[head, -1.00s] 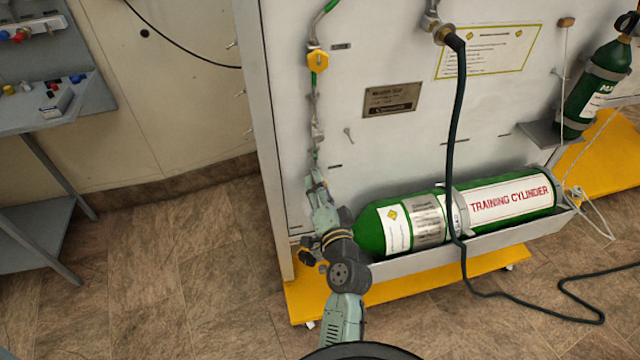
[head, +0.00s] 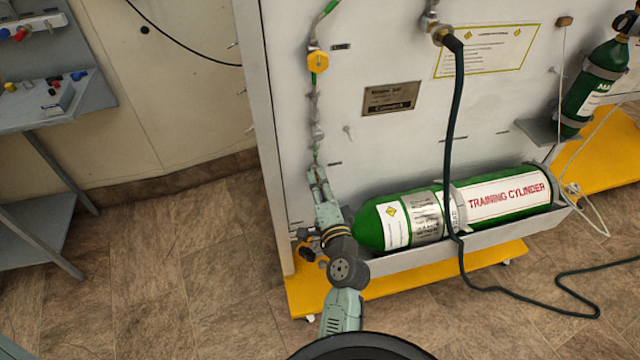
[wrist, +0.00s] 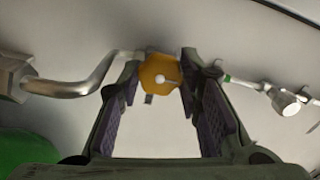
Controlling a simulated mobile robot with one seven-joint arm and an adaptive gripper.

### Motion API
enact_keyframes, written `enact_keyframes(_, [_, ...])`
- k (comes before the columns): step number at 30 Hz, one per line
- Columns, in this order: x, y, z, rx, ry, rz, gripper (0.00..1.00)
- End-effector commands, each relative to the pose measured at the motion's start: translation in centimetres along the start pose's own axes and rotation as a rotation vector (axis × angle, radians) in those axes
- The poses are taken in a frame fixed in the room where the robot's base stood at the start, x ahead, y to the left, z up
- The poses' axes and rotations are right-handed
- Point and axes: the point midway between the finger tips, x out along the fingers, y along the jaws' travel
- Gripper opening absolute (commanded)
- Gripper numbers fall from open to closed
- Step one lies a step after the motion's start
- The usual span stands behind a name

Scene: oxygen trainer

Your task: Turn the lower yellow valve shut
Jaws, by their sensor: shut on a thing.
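The lower yellow valve (wrist: 160,72) shows in the wrist view as a round yellow knob with a pale centre, against the white panel. My gripper (wrist: 159,66) has one fingertip on each side of it and is shut on it. In the head view my gripper (head: 318,176) reaches up to the pipe at the panel's lower left, and the lower valve is hidden there behind the fingers. The upper yellow valve (head: 318,61) is on the same pipe line, well above my gripper.
A green training cylinder (head: 400,221) lies in a grey tray (head: 440,252) just right of my arm. A black hose (head: 456,130) hangs in front of it. Bent metal pipe (wrist: 80,84) runs left of the valve in the wrist view. Floor left of the panel is clear.

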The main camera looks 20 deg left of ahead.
Motion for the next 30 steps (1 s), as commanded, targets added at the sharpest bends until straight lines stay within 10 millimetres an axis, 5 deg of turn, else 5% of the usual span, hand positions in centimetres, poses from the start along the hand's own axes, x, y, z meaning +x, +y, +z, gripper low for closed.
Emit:
enact_keyframes(4, [0.07, -0.25, -0.11, 0.000, 0.002, -0.005, 0.04])
enact_keyframes(5, [0.07, -0.25, -0.11, 0.000, 0.002, -0.005, 0.34])
enact_keyframes(13, [0.03, -0.12, -0.04, 0.000, 0.001, -0.002, 0.52])
enact_keyframes(23, [0.01, 0.01, 0.00, -0.012, 0.000, -0.001, 0.52])
enact_keyframes(30, [0.00, 0.31, 0.08, -0.247, 0.000, -0.003, 0.52])
